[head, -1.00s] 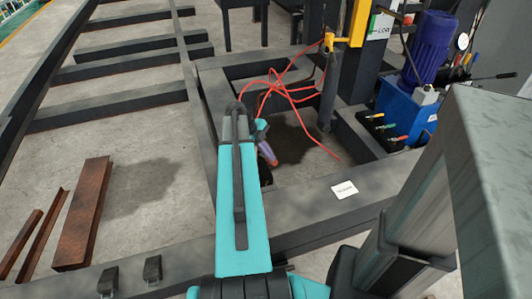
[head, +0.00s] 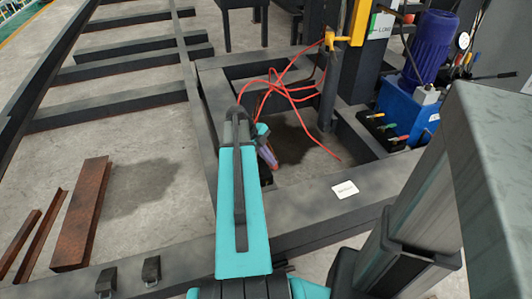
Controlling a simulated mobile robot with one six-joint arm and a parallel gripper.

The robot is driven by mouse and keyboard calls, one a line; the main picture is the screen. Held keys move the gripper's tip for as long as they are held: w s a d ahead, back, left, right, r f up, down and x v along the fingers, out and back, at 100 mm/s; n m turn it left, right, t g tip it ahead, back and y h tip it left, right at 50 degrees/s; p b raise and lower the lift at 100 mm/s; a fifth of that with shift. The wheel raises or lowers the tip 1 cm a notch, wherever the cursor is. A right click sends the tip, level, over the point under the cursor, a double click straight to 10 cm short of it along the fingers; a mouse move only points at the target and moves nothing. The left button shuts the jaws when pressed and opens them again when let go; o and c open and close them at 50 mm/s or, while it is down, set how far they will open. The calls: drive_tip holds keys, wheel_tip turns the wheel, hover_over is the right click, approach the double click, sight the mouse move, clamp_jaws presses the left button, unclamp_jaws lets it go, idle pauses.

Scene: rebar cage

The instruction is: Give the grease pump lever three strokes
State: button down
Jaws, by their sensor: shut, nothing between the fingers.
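My teal arm reaches forward up the middle of the head view, over the dark steel frame (head: 300,212). A dark rod-like handle (head: 497,76) sticks out to the right at the far right, beside the blue power unit (head: 402,104). I cannot tell whether it is the grease pump lever. My arm is well to the left of it.
Red hoses (head: 283,88) hang loosely inside the frame, close to my arm. The blue motor (head: 430,47) stands behind several coloured valve handles (head: 391,127). A yellow bracket (head: 356,24) is on the dark column. Rusty steel bars (head: 80,215) lie on the left floor.

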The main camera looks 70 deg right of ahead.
drive_tip(key=shift+s+a+f, duration=0.15)
drive_tip(key=shift+f, duration=0.2)
drive_tip(key=shift+s+a+f+b, duration=0.15)
drive_tip(key=shift+a+f+b, duration=0.05)
drive_tip(key=shift+f+b, duration=0.35)
idle(0.4)
drive_tip(key=shift+s+a+f+b, duration=0.2)
drive_tip(key=shift+a+f+b, duration=0.05)
drive_tip(key=shift+f+b, duration=0.25)
drive_tip(key=shift+f, duration=0.15)
drive_tip(key=shift+s+a+f+b, duration=0.2)
drive_tip(key=shift+f+b, duration=0.25)
drive_tip(key=shift+f, duration=0.25)
